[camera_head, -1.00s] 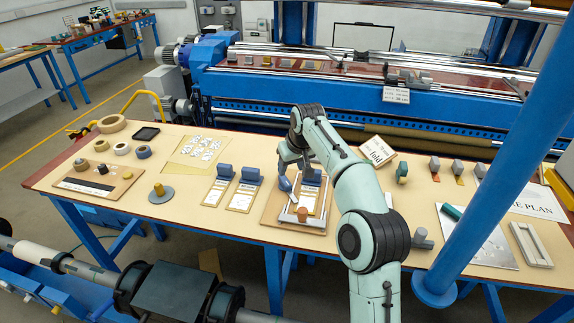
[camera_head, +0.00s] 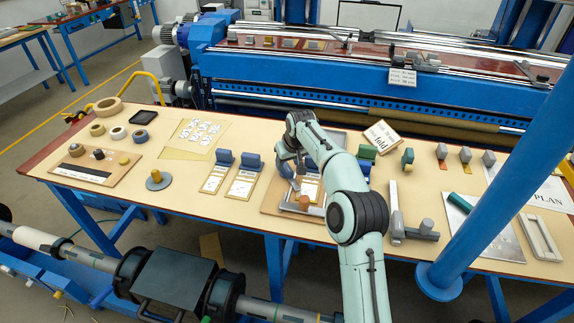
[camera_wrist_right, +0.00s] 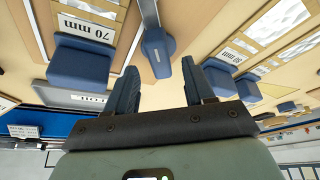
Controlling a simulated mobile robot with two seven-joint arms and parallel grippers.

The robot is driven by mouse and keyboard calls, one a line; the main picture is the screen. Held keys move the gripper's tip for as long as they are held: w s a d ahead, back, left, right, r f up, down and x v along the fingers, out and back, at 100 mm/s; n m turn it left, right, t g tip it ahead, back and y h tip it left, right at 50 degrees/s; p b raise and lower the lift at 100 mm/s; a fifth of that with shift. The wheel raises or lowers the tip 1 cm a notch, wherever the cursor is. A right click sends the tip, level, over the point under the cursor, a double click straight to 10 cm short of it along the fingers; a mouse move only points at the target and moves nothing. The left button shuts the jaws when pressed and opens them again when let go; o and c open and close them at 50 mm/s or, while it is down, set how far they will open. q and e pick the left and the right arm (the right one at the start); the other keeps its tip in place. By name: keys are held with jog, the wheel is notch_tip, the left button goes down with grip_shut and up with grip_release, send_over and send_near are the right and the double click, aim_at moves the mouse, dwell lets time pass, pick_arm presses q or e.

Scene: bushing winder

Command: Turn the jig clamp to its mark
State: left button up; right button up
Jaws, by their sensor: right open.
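The jig clamp (camera_wrist_right: 157,52) looks like a blue lever with a rounded end, lying over the pale jig board; in the head view it is a small blue shape (camera_head: 286,170) at the left side of the jig board (camera_head: 272,201). My right gripper (camera_wrist_right: 161,80) is open, its two dark fingers pointing at the clamp. The clamp's rounded end appears in line with the gap between the fingers; I cannot tell whether they touch it. In the head view my right gripper (camera_head: 292,163) is over the jig, and my arm partly hides the board. I cannot make out the mark. My left gripper is out of view.
Blue blocks on labelled cards (camera_head: 241,185) stand left of the jig. A "70 mm" label (camera_wrist_right: 85,27) and a blue block (camera_wrist_right: 80,60) show in the wrist view. A grey hammer-like tool (camera_head: 412,232) lies right of my arm. A blue post (camera_head: 500,165) rises at the right.

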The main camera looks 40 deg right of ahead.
jog(key=shift+x, duration=1.2)
grip_shut()
